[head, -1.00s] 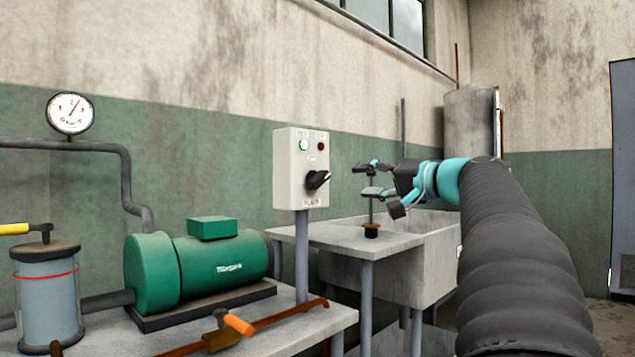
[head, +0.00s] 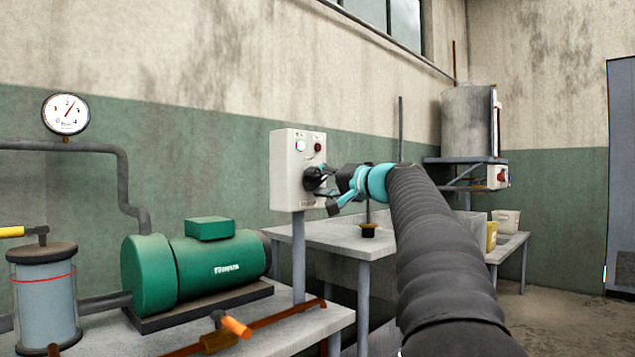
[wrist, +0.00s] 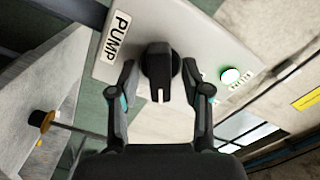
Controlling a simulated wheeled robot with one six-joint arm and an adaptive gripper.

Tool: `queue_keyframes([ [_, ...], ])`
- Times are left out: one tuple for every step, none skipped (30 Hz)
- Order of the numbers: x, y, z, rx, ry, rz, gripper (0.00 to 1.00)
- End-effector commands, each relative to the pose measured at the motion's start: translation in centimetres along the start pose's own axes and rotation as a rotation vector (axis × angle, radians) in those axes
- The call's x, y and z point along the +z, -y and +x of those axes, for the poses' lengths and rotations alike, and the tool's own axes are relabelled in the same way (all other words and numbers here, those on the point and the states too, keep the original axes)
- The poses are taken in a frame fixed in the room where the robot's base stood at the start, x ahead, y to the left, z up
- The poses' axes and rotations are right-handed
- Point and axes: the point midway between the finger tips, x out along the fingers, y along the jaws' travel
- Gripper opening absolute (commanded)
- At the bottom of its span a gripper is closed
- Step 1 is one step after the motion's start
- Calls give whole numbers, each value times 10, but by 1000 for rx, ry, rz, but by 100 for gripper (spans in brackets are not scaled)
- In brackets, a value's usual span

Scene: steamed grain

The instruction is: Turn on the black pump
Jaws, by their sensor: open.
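The black rotary knob (head: 311,179) is on the front of a pale switch box (head: 285,175) on a grey post. In the wrist view the knob (wrist: 161,75) sits beside a PUMP label (wrist: 115,38) and a lit green lamp (wrist: 230,76). My gripper (head: 325,186) is at the box front; in the wrist view its open fingers (wrist: 159,66) stand on either side of the knob. I cannot tell whether they touch it. The knob is partly hidden by my gripper in the head view. A green pump (head: 205,262) stands on the bench at left.
A pressure gauge (head: 66,114) and pipe are on the left wall. A pipe with an orange handle (head: 237,327) crosses the bench front. A grey table (head: 335,238) with a small black-and-yellow fitting (head: 368,230) lies below my arm. A tank (head: 470,122) stands behind at right.

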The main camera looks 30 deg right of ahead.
Motion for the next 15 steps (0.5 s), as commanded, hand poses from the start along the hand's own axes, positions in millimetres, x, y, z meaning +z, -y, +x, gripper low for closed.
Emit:
queue_keyframes([
  [0, 0, 0, 0, 0, 0, 48],
  [0, 0, 0, 0, 0, 0, 48],
  [0, 0, 0, 0, 0, 0, 48],
  [0, 0, 0, 0, 0, 0, 48],
  [0, 0, 0, 0, 0, 0, 48],
  [0, 0, 0, 0, 0, 0, 38],
  [0, 0, 0, 0, 0, 0, 30],
  [0, 0, 0, 0, 0, 0, 23],
  [0, 0, 0, 0, 0, 0, 13],
  [0, 0, 0, 0, 0, 0, 5],
  [0, 0, 0, 0, 0, 0, 0],
  [0, 0, 0, -1, 0, 0, 0],
  [0, 0, 0, -1, 0, 0, 0],
  [9, 7, 3, -3, 3, 0, 0],
  [4, 4, 1, -1, 0, 0, 0],
])
